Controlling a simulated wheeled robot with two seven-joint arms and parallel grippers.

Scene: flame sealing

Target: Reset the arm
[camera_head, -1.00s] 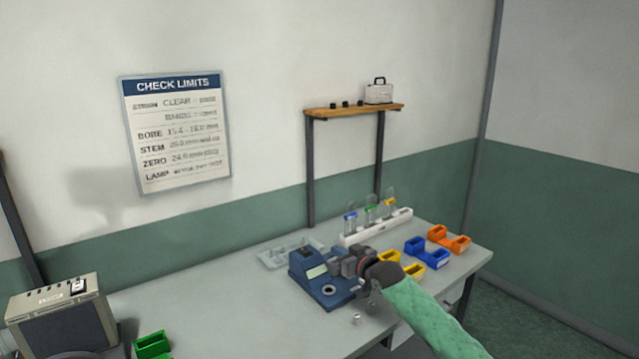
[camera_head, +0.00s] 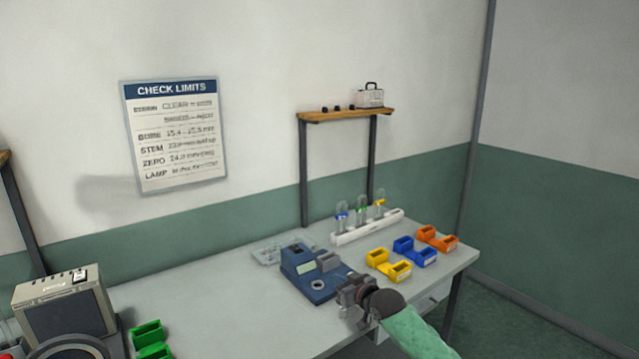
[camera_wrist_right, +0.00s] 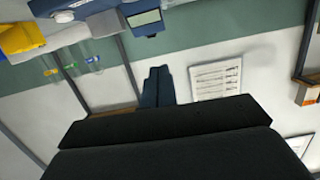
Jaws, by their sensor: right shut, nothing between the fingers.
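My right gripper (camera_head: 350,294) is in the head view, just to the front right of the blue instrument (camera_head: 303,268) on the bench. The gripper is shut and empty, with its green-sleeved arm coming in from the lower right. In the right wrist view the closed fingers (camera_wrist_right: 157,88) point toward the wall, and part of the blue instrument (camera_wrist_right: 143,18) shows at the top. My left gripper does not show in the head view.
The bench (camera_head: 215,305) holds a white rack (camera_head: 368,228) with several tubes. Yellow (camera_head: 399,272), blue (camera_head: 423,260) and orange bins (camera_head: 444,243) stand at right. Green bins (camera_head: 148,333) and a grey box (camera_head: 62,305) stand at left. Bench middle-left is clear.

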